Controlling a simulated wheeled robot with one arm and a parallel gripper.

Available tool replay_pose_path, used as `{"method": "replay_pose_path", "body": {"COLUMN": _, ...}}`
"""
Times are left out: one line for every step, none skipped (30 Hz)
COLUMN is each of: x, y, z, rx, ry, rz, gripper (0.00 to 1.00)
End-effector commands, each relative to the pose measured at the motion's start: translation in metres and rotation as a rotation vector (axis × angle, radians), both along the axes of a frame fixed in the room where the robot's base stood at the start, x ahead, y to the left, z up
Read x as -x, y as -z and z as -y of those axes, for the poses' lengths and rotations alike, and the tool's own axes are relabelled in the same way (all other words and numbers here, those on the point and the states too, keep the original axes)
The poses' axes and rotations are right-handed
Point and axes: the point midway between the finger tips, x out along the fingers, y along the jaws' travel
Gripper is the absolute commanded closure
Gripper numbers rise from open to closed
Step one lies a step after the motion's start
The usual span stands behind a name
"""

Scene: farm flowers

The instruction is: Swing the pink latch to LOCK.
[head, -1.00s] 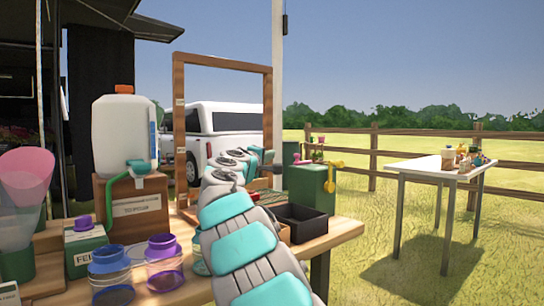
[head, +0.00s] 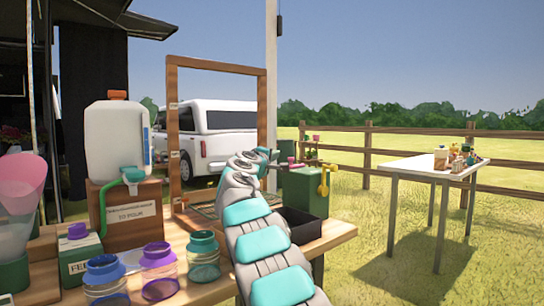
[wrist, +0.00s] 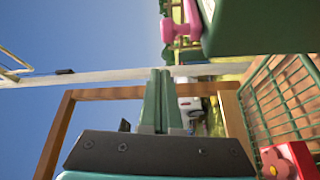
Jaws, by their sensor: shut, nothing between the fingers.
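The pink latch (wrist: 179,29) shows at the top of the wrist view, beside a dark green box (wrist: 262,22). In the head view, a small pink part (head: 294,163) shows at the top left of the green box (head: 304,192). My gripper (wrist: 161,72) is shut and empty, its green fingers together. In the wrist view, its tips are below the latch, with a visible gap between them. In the head view, my arm hides the fingers. I cannot read any LOCK mark.
A wooden frame (head: 173,130) stands behind my arm. A black tray (head: 300,226) and several jars (head: 204,258) stand on the table. A yellow handle (head: 323,181) is on the box.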

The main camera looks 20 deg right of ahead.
Motion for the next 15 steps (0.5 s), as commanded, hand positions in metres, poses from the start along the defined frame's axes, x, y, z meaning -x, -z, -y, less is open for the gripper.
{"method": "replay_pose_path", "body": {"x": 0.003, "y": 0.003, "z": 0.002, "rx": 0.0, "ry": 0.002, "rz": -0.002, "gripper": 1.0}}
{"method": "replay_pose_path", "body": {"x": 0.004, "y": 0.003, "z": 0.003, "rx": 0.001, "ry": 0.002, "rz": -0.004, "gripper": 1.0}}
{"method": "replay_pose_path", "body": {"x": 0.006, "y": 0.004, "z": 0.004, "rx": 0.001, "ry": 0.002, "rz": -0.003, "gripper": 1.0}}
{"method": "replay_pose_path", "body": {"x": 0.008, "y": 0.003, "z": 0.004, "rx": 0.001, "ry": 0.001, "rz": -0.002, "gripper": 1.0}}
{"method": "replay_pose_path", "body": {"x": 0.01, "y": 0.003, "z": 0.005, "rx": 0.0, "ry": 0.0, "rz": 0.0, "gripper": 1.0}}
{"method": "replay_pose_path", "body": {"x": 0.012, "y": 0.003, "z": 0.006, "rx": 0.001, "ry": 0.0, "rz": 0.001, "gripper": 1.0}}
{"method": "replay_pose_path", "body": {"x": 0.014, "y": 0.003, "z": 0.007, "rx": 0.001, "ry": 0.0, "rz": 0.001, "gripper": 1.0}}
{"method": "replay_pose_path", "body": {"x": 0.016, "y": 0.004, "z": 0.008, "rx": 0.001, "ry": 0.0, "rz": 0.001, "gripper": 1.0}}
{"method": "replay_pose_path", "body": {"x": 0.018, "y": 0.005, "z": 0.01, "rx": 0.0, "ry": 0.0, "rz": -0.001, "gripper": 1.0}}
{"method": "replay_pose_path", "body": {"x": 0.019, "y": 0.006, "z": 0.011, "rx": 0.001, "ry": 0.001, "rz": -0.002, "gripper": 1.0}}
{"method": "replay_pose_path", "body": {"x": 0.021, "y": 0.007, "z": 0.012, "rx": 0.0, "ry": 0.001, "rz": -0.003, "gripper": 1.0}}
{"method": "replay_pose_path", "body": {"x": 0.023, "y": 0.007, "z": 0.013, "rx": 0.0, "ry": 0.001, "rz": -0.002, "gripper": 1.0}}
{"method": "replay_pose_path", "body": {"x": 0.024, "y": 0.007, "z": 0.014, "rx": -0.001, "ry": 0.001, "rz": -0.001, "gripper": 1.0}}
{"method": "replay_pose_path", "body": {"x": 0.025, "y": 0.007, "z": 0.014, "rx": 0.0, "ry": 0.001, "rz": 0.0, "gripper": 1.0}}
{"method": "replay_pose_path", "body": {"x": 0.026, "y": 0.007, "z": 0.015, "rx": 0.0, "ry": 0.001, "rz": 0.0, "gripper": 1.0}}
